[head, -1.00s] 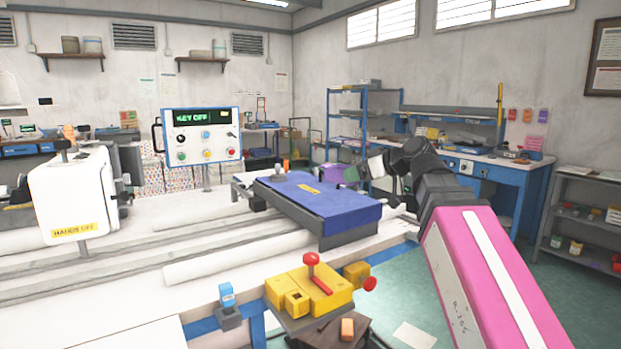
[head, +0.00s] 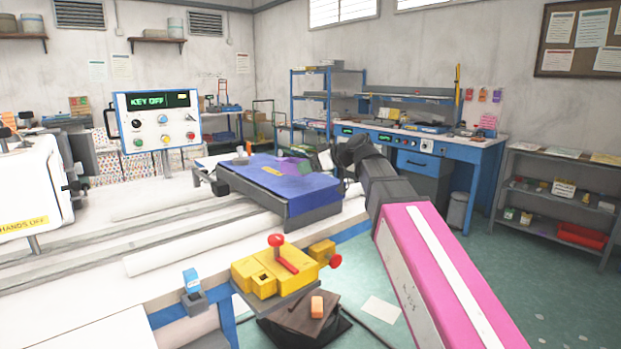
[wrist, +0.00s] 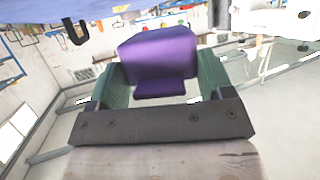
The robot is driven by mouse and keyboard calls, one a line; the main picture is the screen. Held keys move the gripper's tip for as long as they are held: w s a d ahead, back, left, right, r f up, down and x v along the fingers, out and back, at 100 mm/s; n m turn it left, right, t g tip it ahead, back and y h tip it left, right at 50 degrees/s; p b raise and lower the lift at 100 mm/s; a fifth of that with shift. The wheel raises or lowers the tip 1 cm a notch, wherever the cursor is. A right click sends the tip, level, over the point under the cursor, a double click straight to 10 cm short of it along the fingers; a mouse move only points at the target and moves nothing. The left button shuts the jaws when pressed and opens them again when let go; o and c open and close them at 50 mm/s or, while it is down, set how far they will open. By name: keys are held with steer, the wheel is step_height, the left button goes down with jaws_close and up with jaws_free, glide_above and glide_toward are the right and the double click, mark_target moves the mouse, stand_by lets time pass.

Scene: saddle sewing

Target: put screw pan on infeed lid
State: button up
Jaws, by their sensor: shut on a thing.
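A purple pan-like piece, which I take for the screw pan (wrist: 158,55), is held between the green fingers of my gripper (wrist: 160,78) in the wrist view. My gripper is shut on it. In the head view my gripper (head: 322,160) is at the far right side of the blue infeed lid (head: 258,182), with a purple patch of the pan showing beside it. I cannot tell whether the pan touches the lid. The lid is a flat blue panel with a yellow label, on a grey base. A blue surface also shows at the wrist view's top left.
A small grey knob (head: 242,160) stands at the lid's far left. A control panel (head: 158,118) reading KEY OFF stands left of it. A yellow block with a red lever (head: 268,273) sits at the front edge. Green floor is open at the right.

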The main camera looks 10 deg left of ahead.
mark_target(311, 188)
steer(key=shift+f, duration=2.05)
steer(key=o, duration=0.9)
steer(key=shift+f, duration=0.1)
